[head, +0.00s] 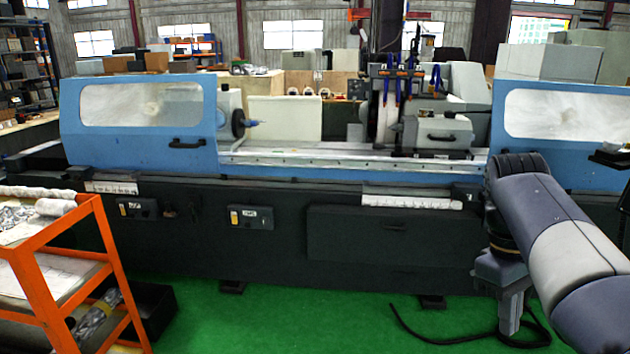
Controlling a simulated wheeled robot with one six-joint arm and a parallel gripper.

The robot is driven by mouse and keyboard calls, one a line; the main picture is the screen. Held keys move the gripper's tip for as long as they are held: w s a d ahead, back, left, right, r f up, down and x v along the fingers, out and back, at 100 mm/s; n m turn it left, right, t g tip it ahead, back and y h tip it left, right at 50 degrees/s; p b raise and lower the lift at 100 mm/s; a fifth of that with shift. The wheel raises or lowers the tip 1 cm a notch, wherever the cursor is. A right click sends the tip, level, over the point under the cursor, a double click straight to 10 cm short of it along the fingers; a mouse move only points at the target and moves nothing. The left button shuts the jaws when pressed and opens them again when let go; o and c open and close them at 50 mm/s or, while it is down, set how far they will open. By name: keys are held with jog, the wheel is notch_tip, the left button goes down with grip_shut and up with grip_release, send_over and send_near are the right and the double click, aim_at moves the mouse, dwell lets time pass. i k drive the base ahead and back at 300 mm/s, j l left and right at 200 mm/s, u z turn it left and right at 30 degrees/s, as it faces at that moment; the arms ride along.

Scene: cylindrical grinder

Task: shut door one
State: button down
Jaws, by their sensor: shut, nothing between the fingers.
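The grinder has two blue sliding doors with clear windows. The left blue door (140,150) stands at the left end, with a black handle (187,143) at its lower right. The right blue door (550,160) stands at the right end; my arm covers its lower left part, and no handle of it can be made out. No marking shows which is door one. A wide gap between the doors leaves the work area uncovered. My gripper (509,325) hangs downward at the lower right, in front of the machine's dark base, shut and empty, apart from both doors.
An orange cart (45,275) with parts on it stands at the lower left, in front of the base. A black cable (450,340) lies on the green floor near my gripper. The green floor (290,320) in the middle is clear. The wheelhead and a spindle fill the gap.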

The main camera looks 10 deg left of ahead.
aim_at(165, 113)
jog(key=i+j+u, duration=0.75)
jog(key=i+u, duration=0.55)
jog(key=i, duration=2.35)
jog(key=j+u, duration=0.05)
